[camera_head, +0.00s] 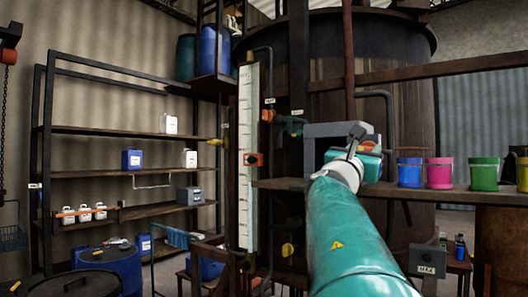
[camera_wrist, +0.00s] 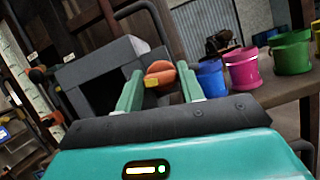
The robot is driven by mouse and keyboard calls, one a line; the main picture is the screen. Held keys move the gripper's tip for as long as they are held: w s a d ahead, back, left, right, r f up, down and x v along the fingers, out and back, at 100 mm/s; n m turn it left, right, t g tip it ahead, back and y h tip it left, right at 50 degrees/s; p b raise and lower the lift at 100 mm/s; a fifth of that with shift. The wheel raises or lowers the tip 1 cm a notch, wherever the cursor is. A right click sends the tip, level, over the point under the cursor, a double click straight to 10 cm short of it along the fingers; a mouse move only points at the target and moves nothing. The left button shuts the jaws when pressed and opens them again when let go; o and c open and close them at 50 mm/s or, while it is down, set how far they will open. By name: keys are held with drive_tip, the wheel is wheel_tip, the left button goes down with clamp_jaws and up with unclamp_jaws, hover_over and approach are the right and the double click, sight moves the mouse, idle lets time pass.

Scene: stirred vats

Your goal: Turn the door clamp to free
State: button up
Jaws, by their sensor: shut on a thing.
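The door clamp shows as a rounded orange handle (camera_wrist: 160,70) with a small yellow patch, at the side of a grey box (camera_wrist: 90,75) in the wrist view. The dark recess of the box faces left of my gripper. My gripper (camera_wrist: 160,84) has its green fingers on either side of the orange handle and is shut on it. In the head view my gripper (camera_head: 355,150) is at the right side of the grey box (camera_head: 318,131), on the wooden shelf. A bit of orange (camera_head: 369,144) shows there; my arm and hand hide most of the clamp.
Blue (camera_head: 410,173), pink (camera_head: 439,173) and green (camera_head: 483,174) buckets stand on the shelf (camera_head: 395,188) close to the right of my gripper. A large dark vat (camera_head: 400,80) rises behind. A tall white gauge (camera_head: 248,155) and pipes with valves stand to the left.

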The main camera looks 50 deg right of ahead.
drive_tip(key=m+g, duration=0.1)
drive_tip(key=m, duration=0.2)
drive_tip(key=m+g, duration=0.2)
drive_tip(key=m, duration=0.1)
drive_tip(key=shift+w+y, duration=0.15)
drive_tip(key=shift+y, duration=0.15)
drive_tip(key=m+g+y, duration=0.1)
drive_tip(key=m+g, duration=0.1)
drive_tip(key=m, duration=0.5)
drive_tip(key=m+g+y, duration=0.1)
drive_tip(key=m, duration=0.1)
drive_tip(key=shift+y, duration=0.3)
drive_tip(key=m+y, duration=0.1)
drive_tip(key=m, duration=0.3)
drive_tip(key=shift+r+y, duration=0.1)
drive_tip(key=shift+y, duration=0.3)
drive_tip(key=shift+m, duration=0.4)
drive_tip(key=o, duration=1)
drive_tip(key=shift+a, duration=0.1)
